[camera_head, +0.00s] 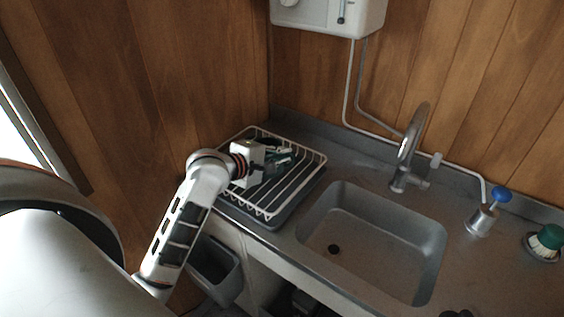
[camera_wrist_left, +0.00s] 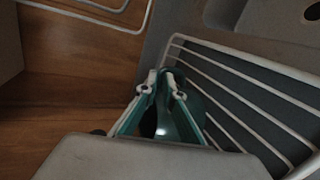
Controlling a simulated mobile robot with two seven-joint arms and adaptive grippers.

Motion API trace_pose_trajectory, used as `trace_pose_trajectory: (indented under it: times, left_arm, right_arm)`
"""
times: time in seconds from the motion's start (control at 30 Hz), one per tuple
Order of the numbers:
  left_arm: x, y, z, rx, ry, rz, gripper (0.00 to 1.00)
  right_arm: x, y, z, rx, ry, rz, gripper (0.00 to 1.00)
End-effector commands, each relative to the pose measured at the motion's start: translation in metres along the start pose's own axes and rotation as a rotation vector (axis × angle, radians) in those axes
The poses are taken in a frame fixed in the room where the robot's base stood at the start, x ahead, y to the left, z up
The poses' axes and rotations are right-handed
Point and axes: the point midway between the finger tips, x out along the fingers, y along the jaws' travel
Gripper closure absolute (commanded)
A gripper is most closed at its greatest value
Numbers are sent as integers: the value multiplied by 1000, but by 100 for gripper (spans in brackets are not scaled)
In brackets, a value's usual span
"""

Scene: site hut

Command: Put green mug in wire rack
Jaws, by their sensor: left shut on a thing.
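The wire rack (camera_head: 308,183) is white and stands on a grey tray at the left of the counter. Its wires show at the right of the left wrist view (camera_wrist_left: 245,63). My left gripper (camera_head: 283,158) is over the rack, within its outline. In the left wrist view its fingers (camera_wrist_left: 166,84) are shut on the green mug (camera_wrist_left: 205,108), which looks dark teal and is partly hidden behind the fingers. In the head view the mug is mostly hidden by the gripper. I cannot tell whether it touches the rack wires. My right gripper is not in view.
The sink (camera_head: 345,235) lies right of the rack, with a tall tap (camera_head: 406,150) behind it. A blue-topped dispenser (camera_head: 484,215) and a green and white brush (camera_head: 546,240) stand further right. Wood-panelled walls close in behind and left. A grey bin (camera_head: 216,275) hangs below the counter.

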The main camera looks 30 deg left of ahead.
Motion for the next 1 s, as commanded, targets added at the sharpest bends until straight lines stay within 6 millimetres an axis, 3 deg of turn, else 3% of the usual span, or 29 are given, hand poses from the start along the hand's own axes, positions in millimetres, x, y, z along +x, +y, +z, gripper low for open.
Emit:
trace_pose_trajectory:
  times: [0.2,0.57,0.6,0.63,1.0]
  left_arm:
    - [10,-23,-3,0,-1,0,100]
    - [11,-26,-4,0,0,1,100]
    - [11,-26,-4,0,0,0,82]
    - [11,-26,-4,0,0,0,76]
    - [10,-24,-4,1,0,0,76]
  right_arm:
    - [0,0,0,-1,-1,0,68]
    - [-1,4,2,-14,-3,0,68]
    - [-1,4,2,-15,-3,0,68]
    - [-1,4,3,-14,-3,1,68]
    - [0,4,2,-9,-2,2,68]
